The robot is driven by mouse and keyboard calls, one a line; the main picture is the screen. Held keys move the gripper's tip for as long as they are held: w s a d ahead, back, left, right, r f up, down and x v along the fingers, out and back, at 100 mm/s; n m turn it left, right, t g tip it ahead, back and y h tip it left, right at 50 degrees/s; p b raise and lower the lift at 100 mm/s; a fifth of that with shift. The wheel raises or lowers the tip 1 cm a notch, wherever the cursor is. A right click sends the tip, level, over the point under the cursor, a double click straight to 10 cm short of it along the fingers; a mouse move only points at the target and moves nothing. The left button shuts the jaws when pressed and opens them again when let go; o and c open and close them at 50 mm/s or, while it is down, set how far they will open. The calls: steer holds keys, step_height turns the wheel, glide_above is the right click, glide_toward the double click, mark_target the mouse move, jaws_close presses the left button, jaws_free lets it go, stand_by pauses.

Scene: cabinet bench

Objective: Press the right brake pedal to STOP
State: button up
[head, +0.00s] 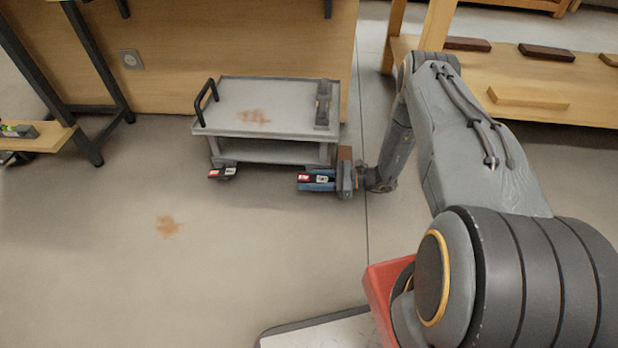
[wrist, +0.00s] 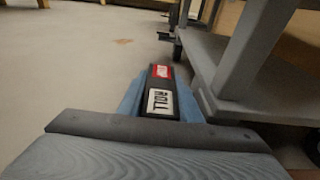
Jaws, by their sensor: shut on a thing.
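A grey two-shelf cart (head: 285,92) stands against the wooden cabinet in the head view. The right brake pedal (head: 305,177) sticks out low at its front right corner. In the wrist view the pedal (wrist: 161,94) shows a red label at its far end and a white ROLL label nearer. My gripper (head: 318,180) is down by the floor, shut on this pedal, with its blue fingers (wrist: 160,97) along both sides. Which way the pedal tilts I cannot tell. The left brake pedal (head: 222,173), also with red and white labels, is free at the front left corner.
The cart's lower shelf (wrist: 250,80) and post are close to the right of my gripper. A black handle (head: 205,103) rises at the cart's left. A wooden shelf unit (head: 520,75) stands behind my arm. The floor in front is clear except for a flat brown stain (head: 168,226).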

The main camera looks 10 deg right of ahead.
mark_target(320, 179)
steer(key=h+p, duration=0.2)
steer(key=shift+s+r+g+p, duration=0.1)
steer(key=shift+g+p, duration=0.2)
steer(key=shift+p, duration=0.05)
steer(key=shift+d+f+h+p, duration=0.15)
steer(key=shift+f+h+p, duration=0.1)
steer(key=shift+h+p, duration=0.25)
steer(key=o, duration=0.8)
steer(key=shift+c, duration=0.2)
steer(key=shift+d, duration=0.1)
steer(key=p+v, duration=0.2)
steer(key=v, duration=0.5)
steer(key=shift+d+r, duration=0.15)
steer(key=shift+d, duration=0.15)
steer(key=shift+r, duration=0.1)
